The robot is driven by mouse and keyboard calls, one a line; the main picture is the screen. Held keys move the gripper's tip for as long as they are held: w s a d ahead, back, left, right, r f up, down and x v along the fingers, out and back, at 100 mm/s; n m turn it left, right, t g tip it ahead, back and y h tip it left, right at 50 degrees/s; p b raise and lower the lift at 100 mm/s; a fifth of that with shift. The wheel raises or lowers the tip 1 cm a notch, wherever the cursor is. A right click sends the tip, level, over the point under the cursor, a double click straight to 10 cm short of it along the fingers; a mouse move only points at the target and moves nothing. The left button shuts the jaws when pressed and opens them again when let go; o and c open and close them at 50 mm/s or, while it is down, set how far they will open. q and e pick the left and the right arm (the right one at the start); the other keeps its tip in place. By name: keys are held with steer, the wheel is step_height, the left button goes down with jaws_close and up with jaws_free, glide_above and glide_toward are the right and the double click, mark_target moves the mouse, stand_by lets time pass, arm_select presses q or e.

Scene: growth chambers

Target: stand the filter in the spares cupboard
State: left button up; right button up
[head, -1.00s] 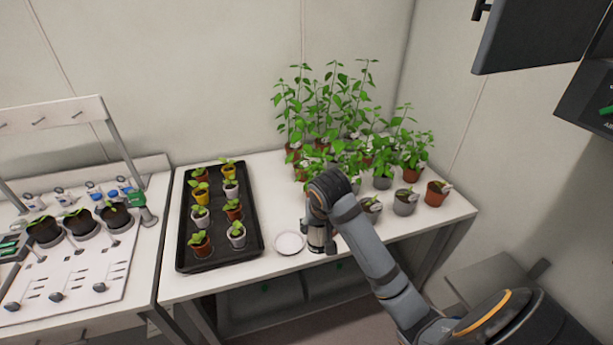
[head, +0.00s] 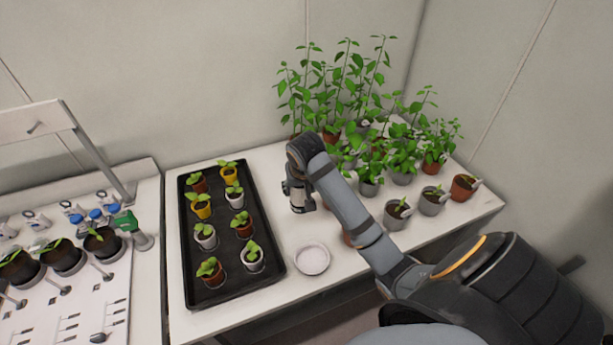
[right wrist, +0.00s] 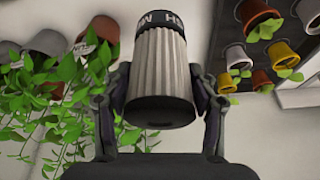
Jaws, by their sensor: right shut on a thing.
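The filter is a pale grey pleated cylinder with a dark lettered band and a dark round end. In the right wrist view the filter (right wrist: 160,70) sits between the two fingers of my right gripper (right wrist: 160,100), which is shut on it. In the head view my right gripper (head: 299,186) is at the middle of the bench, right of the black seedling tray, with the filter (head: 301,201) partly hidden under it. I cannot tell its exact height above the bench. The spares cupboard is not in view now. My left gripper is not in view.
A white saucer (head: 312,259) lies near the bench's front edge. The black tray (head: 272,262) of seedlings stands to the left. Leafy potted plants (head: 370,150) crowd the back right, with several small pots (head: 397,214) in front. A second bench (head: 146,270) stands far left.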

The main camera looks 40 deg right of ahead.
steer(key=w+d+f+p, duration=0.1)
steer(key=w+f, duration=0.2)
steer(key=f, duration=0.1)
steer(key=w+d+f+p, duration=0.1)
steer(key=w+f, duration=0.2)
steer(key=w, duration=0.1)
steer(key=w+d+f+p, duration=0.1)
steer(key=w+f, duration=0.2)
steer(key=f, duration=0.1)
steer(key=shift+w+d+f+p, duration=0.3)
steer(key=shift+w+d+p, duration=0.05)
steer(key=shift+w+p, duration=0.05)
steer(key=shift+f, duration=0.3)
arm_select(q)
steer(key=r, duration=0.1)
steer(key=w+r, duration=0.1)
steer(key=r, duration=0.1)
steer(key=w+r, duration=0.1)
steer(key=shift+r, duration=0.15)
arm_select(e)
steer(key=o, duration=1.3)
steer(key=shift+r, duration=0.1)
